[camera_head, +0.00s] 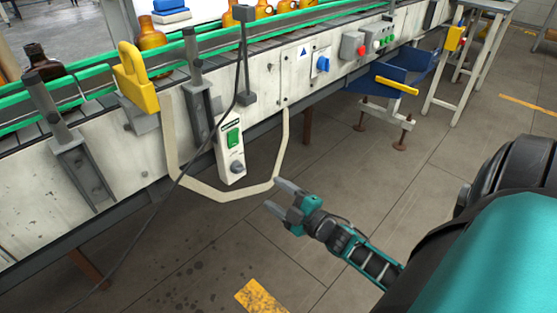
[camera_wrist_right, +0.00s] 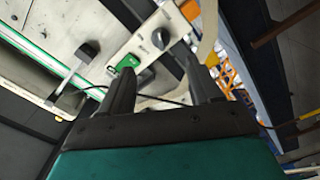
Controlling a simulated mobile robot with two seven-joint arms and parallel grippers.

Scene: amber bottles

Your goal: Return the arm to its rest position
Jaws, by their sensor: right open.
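My right gripper (camera_head: 277,197) is in the lower middle of the head view, in front of the conveyor's side panel and above the floor. Its two fingers are apart with nothing between them. In the right wrist view the open fingers (camera_wrist_right: 160,85) point toward a white control box (camera_wrist_right: 150,45) with a green button and a dark knob. In the head view this control box (camera_head: 229,150) hangs on the conveyor side, up and left of the gripper and apart from it. My left gripper is not in either view.
The conveyor (camera_head: 130,160) runs diagonally with green rails and amber bottles (camera_head: 153,37) on it. A yellow padlock-shaped piece (camera_head: 137,75), a cream loop (camera_head: 215,192) and a dark cable are on its near side. A blue tray (camera_head: 400,80) stands beyond. Floor (camera_head: 330,150) around the gripper is clear.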

